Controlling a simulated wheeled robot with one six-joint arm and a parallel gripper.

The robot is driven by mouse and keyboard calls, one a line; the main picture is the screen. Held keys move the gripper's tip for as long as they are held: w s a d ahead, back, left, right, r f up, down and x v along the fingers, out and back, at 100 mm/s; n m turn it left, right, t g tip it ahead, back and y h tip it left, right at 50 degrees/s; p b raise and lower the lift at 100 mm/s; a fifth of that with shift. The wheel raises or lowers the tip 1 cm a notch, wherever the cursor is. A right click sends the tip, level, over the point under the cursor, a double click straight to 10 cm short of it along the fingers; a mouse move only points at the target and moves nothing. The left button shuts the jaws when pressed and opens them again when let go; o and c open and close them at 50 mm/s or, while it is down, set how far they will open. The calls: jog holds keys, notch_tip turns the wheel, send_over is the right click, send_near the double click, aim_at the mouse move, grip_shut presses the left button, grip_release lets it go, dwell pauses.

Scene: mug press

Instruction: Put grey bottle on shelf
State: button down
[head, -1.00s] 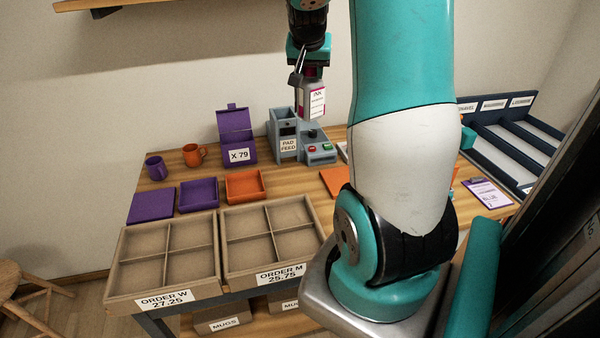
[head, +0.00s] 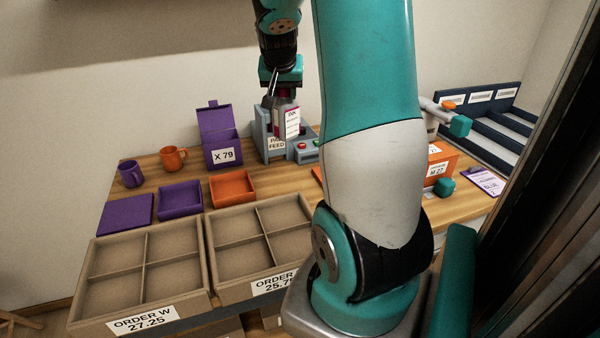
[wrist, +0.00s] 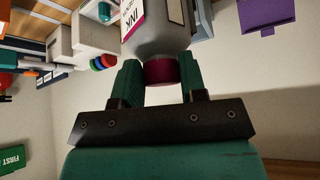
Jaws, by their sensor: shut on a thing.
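The grey bottle (head: 290,122) has a white label reading INK and a magenta cap. My gripper (head: 285,98) is shut on it from above and holds it upright, in front of the pad feed machine in the head view. In the wrist view, the bottle's grey body (wrist: 165,40) and magenta cap (wrist: 160,70) show between the green fingers of my gripper (wrist: 164,82). The bottle's lower end is cut off there. I cannot tell a shelf clearly in either current view.
The pad feed machine (head: 267,127) stands close behind the bottle. A purple box (head: 221,148), mugs, flat trays and two divided order trays (head: 140,312) fill the table's left side. An orange box (head: 440,165) and a dark blue rack (head: 480,112) are right of my arm.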

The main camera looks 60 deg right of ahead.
notch_tip(320, 180, down, 19)
jog(key=p, duration=0.1)
dwell(0.4)
jog(key=shift+f, duration=0.2)
jog(key=c, duration=0.7)
grip_release()
jog(key=shift+r, duration=0.1)
